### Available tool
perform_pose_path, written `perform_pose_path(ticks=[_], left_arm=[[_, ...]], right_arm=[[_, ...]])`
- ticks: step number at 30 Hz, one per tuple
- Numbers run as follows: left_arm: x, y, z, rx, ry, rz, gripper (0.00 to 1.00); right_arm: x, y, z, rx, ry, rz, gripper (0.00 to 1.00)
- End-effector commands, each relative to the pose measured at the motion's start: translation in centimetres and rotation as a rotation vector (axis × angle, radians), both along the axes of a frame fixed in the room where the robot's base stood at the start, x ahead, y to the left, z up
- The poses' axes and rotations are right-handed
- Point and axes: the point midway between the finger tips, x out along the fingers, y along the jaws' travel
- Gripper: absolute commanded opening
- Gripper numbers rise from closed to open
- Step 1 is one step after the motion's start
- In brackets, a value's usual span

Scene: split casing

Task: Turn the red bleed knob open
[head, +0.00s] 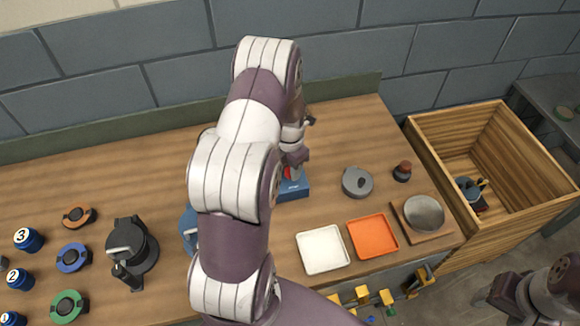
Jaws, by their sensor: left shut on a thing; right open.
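The red bleed knob (289,173) sits on top of a blue block (294,190) in the middle of the workbench. My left arm reaches over the bench, and my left gripper (292,164) points down at the knob, shut on it. The arm and gripper hide part of the knob and block, so the knob's exact angle cannot be told. My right gripper (492,293) is at the lower right, off the bench, open and far from the block.
A grey round casing (357,182), a small red-topped part (402,171), a white tray (322,250), an orange tray (373,236) and a grey bowl (424,213) lie right of the block. A wooden crate (545,215) stands beyond. Several lidded parts and numbered cans fill the left.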

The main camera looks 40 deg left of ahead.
Motion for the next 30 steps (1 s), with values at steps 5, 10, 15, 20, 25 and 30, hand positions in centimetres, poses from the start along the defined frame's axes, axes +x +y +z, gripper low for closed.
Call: perform_pose_path(ticks=[5, 10, 15, 20, 25, 30], left_arm=[[0.3, 0.1, 0.2, 0.004, -0.008, 0.007, 0.05], [0.3, 0.1, 0.2, 0.004, -0.008, 0.007, 0.05], [0.2, 0.1, 0.2, 0.003, -0.007, 0.006, 0.61], [0.1, 0.1, 0.1, 0.001, -0.004, 0.006, 0.61], [0.1, 0.1, 0.7, 0.001, -0.004, 0.005, 0.61], [0.2, 0.1, 4.4, 0.003, -0.009, 0.005, 0.61]], right_arm=[[0.0, 0.0, 0.0, 0.0, 0.0, 0.0, 0.64], [0.0, 0.0, 0.0, 0.0, 0.0, 0.0, 0.64], [0.0, 0.0, 0.0, 0.0, 0.0, 0.0, 0.64], [0.0, 0.0, 0.0, 0.0, 0.0, 0.0, 0.64], [0.0, 0.0, -0.2, 0.0, 0.0, 0.0, 0.64], [0.0, 0.0, -1.2, 0.0, 0.0, 0.0, 0.64]])
